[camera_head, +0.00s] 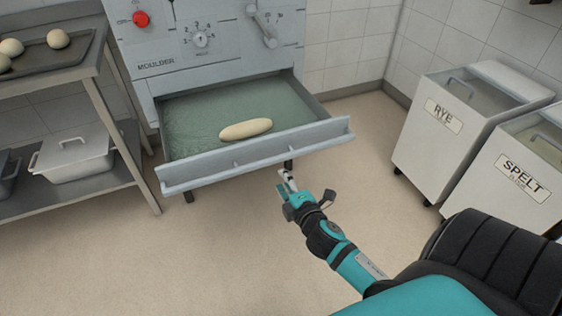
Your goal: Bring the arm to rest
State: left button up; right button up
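My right arm reaches in from the lower right, and its teal and black gripper (287,178) is just in front of and below the front edge of the moulder's tray. The fingers are small here and I cannot tell whether they are open or shut. No object shows in them. An oblong pale dough piece (246,129) lies in the green-floored tray (185,117) of the moulder, apart from the gripper. My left gripper is not in view.
The grey moulder (165,45) stands at the back. A metal shelf unit (60,80) at left holds a tray of dough balls (58,39) and a lidded container (75,152). RYE (440,150) and SPELT (505,200) bins stand at right. The central floor (200,250) is clear.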

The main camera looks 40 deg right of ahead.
jog(key=shift+f, duration=0.1)
jog(key=s+a+f+m+g+y+p, duration=0.1)
jog(key=s+a+f+m+g+p, duration=0.15)
jog(key=s+f, duration=0.4)
jog(key=s+a+f+m+g+y+p, duration=0.1)
jog(key=s+f+m+g+p, duration=0.15)
jog(key=f, duration=0.65)
jog(key=s+a+f+m+g+p, duration=0.1)
jog(key=s+f+m+g+p, duration=0.15)
jog(key=s+f, duration=0.4)
pick_arm(q)
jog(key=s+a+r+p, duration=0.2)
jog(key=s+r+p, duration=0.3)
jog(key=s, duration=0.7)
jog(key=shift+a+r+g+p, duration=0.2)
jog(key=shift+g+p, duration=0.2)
jog(key=shift+p, duration=0.25)
pick_arm(e)
jog(key=s+a+f+m+g, duration=0.1)
jog(key=s+a+f+g, duration=0.1)
jog(key=s, duration=0.6)
jog(key=s+a+f+m+g+y, duration=0.1)
jog(key=s+a+f+m+g, duration=0.1)
jog(key=s+f, duration=0.3)
jog(key=s+a+f+m+g, duration=0.2)
jog(key=s+f, duration=0.2)
jog(key=s, duration=0.8)
jog(key=shift+g+y, duration=0.35)
jog(key=shift+y, duration=0.05)
